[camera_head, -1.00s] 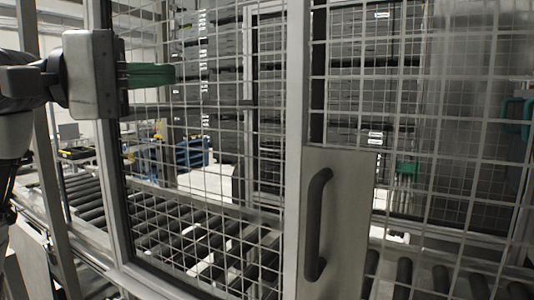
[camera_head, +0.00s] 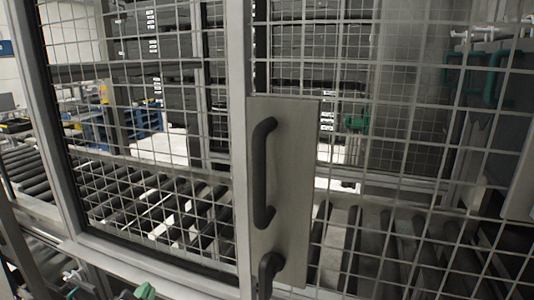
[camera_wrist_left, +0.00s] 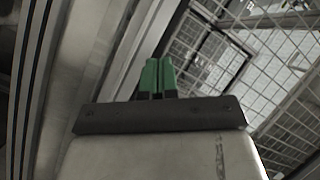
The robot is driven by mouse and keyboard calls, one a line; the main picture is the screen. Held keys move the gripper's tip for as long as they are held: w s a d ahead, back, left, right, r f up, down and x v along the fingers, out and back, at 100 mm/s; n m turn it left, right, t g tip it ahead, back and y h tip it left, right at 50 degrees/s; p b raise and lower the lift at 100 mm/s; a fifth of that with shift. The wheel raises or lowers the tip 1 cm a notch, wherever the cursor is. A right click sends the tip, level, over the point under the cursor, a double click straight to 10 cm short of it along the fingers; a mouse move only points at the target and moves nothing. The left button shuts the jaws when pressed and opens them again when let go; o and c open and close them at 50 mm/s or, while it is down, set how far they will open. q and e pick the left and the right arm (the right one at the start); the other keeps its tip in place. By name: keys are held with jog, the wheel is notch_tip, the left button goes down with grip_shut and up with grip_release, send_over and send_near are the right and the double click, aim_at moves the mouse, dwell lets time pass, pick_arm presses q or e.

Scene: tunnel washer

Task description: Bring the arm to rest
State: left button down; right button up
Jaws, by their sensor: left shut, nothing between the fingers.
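My left gripper (camera_head: 145,291) shows only as a small bit of green at the bottom edge of the head view, low in front of the mesh door. In the left wrist view its two green fingers (camera_wrist_left: 157,78) are shut together with nothing between them. Mesh and pale metal profiles show beyond the fingers. Most of the left arm is out of the head view. My right gripper is not in view.
A framed mesh door (camera_head: 240,60) stands close in front, with a dark handle (camera_head: 262,175) on a metal plate (camera_head: 295,190). Behind the mesh are roller conveyors (camera_head: 160,205) and stacked dark crates (camera_head: 180,50). A blue crate (camera_head: 140,120) stands farther back left.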

pick_arm(q)
jog(key=s+d+f+n+g+h, duration=0.25)
jog(key=s+f+n+g, duration=0.55)
jog(key=s+f+g, duration=1)
jog(key=s+f+t, duration=0.2)
jog(key=s+f, duration=0.2)
jog(key=f, duration=1)
jog(key=s+f+t, duration=0.1)
jog(key=s+f, duration=0.2)
jog(key=f, duration=1.2)
jog(key=s+a+f+g+y, duration=0.1)
jog(key=s+a+f, duration=0.1)
jog(key=s+f, duration=1.2)
jog(key=shift+s+a+f+m, duration=0.25)
jog(key=shift+s+f+m, duration=0.1)
jog(key=shift+s, duration=0.5)
